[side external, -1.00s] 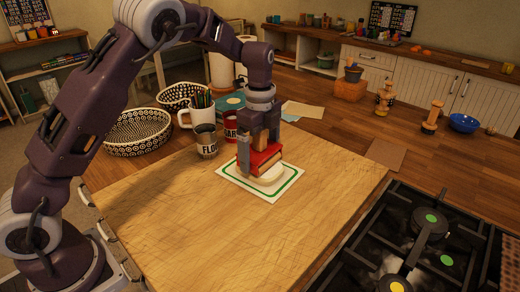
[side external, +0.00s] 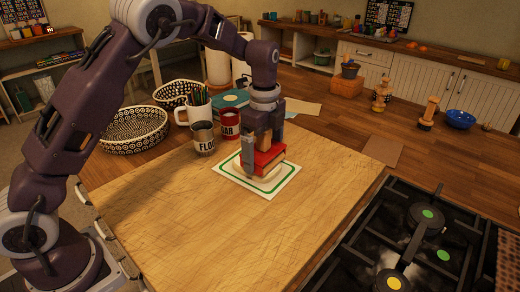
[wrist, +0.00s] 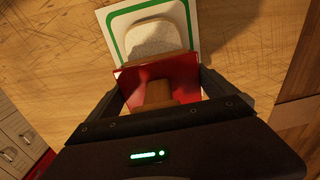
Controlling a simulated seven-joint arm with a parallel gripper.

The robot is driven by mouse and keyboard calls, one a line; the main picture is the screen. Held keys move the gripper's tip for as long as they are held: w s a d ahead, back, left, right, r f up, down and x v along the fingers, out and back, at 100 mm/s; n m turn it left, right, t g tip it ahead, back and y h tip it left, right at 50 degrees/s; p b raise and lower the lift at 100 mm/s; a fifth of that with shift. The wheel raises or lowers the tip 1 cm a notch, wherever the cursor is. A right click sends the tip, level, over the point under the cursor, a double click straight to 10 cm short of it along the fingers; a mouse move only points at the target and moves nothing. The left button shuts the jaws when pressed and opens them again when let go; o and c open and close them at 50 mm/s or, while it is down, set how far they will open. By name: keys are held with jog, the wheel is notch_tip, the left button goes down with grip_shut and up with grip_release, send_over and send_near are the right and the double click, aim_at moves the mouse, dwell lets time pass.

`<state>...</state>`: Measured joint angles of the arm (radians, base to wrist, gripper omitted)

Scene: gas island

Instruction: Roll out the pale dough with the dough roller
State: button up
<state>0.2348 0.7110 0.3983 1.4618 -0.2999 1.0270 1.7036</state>
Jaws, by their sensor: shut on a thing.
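The pale dough (wrist: 155,38) lies as a flat, rounded slab on a white mat with a green border (side external: 285,186). The dough roller is a red block (side external: 268,156) with a brown wooden grip (wrist: 158,94). My gripper (side external: 262,142) is shut on the grip, above the mat. In the side view the red block sits right over the dough and hides much of it. In the wrist view the block (wrist: 188,74) overlaps the dough's near edge. I cannot tell whether the roller's underside, which is hidden, touches the dough.
The mat lies on a large wooden board (side external: 220,230) with clear room in front. Flour (side external: 204,139) and sugar (side external: 230,125) tins, a white mug (side external: 193,114) and a patterned basket (side external: 134,130) stand behind to the left. A gas hob (side external: 405,235) is at the right.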

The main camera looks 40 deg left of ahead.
jog(key=shift+d, duration=0.35)
jog(key=shift+s+a, duration=0.2)
jog(key=shift+a, duration=2.6)
